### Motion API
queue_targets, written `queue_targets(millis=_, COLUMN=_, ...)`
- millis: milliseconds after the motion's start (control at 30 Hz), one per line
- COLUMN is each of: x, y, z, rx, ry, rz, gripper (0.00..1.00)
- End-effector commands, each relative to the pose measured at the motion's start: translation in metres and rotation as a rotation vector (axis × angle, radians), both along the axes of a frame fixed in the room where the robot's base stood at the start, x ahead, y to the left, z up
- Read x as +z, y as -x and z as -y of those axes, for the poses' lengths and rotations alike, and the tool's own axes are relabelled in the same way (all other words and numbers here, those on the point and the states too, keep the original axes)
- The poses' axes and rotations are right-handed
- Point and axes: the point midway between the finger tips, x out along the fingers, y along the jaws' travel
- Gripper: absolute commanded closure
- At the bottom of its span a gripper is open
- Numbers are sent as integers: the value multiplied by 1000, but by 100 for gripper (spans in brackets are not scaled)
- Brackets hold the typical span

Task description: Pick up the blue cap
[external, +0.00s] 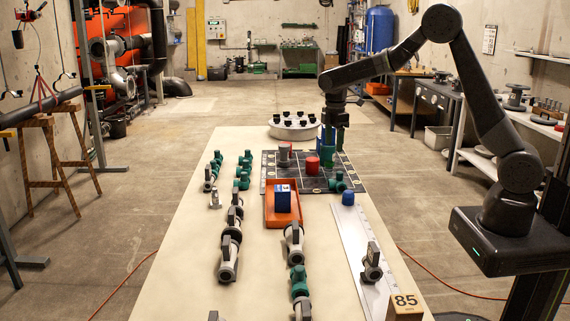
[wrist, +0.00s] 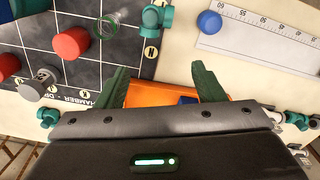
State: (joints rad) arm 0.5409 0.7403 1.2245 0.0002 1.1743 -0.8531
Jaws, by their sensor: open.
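The blue cap (external: 348,198) stands on the pale table at the far end of the white ruler, right of the orange tray. In the wrist view the blue cap (wrist: 210,23) is at the top, beyond my right-hand fingertip and apart from it. My gripper (external: 334,122) hangs above the far part of the table, over the dark gridded board. Its two green fingers are spread with nothing between them, as the wrist view of my gripper (wrist: 162,83) also shows. The cap is uncovered in both views.
The dark board (external: 270,184) carries red caps (external: 312,165), a green fitting (external: 338,182) and a clear greenish cylinder (wrist: 103,27). The orange tray (external: 268,215) holds a blue box (external: 282,198). The ruler (external: 352,238) carries a grey fitting (external: 372,262). Several valves line the table's left.

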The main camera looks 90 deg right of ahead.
Motion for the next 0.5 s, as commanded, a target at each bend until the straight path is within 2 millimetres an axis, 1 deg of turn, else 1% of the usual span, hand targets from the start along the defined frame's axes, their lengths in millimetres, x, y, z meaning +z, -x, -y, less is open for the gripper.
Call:
queue_targets(millis=33, x=-3, y=8, z=-23, rx=28, ry=-1, rz=-1, gripper=38)
queue_targets(millis=100, x=-7, y=18, z=-47, rx=57, ry=-1, rz=-2, gripper=38)
queue_targets(millis=200, x=-12, y=31, z=-71, rx=87, ry=0, rz=-1, gripper=38)
queue_targets(millis=333, x=-16, y=41, z=-86, rx=107, ry=0, rz=-1, gripper=38)
queue_targets(millis=433, x=-24, y=43, z=-90, rx=111, ry=-3, rz=-4, gripper=38)
queue_targets(millis=500, x=-34, y=43, z=-90, rx=111, ry=-3, rz=-5, gripper=38)
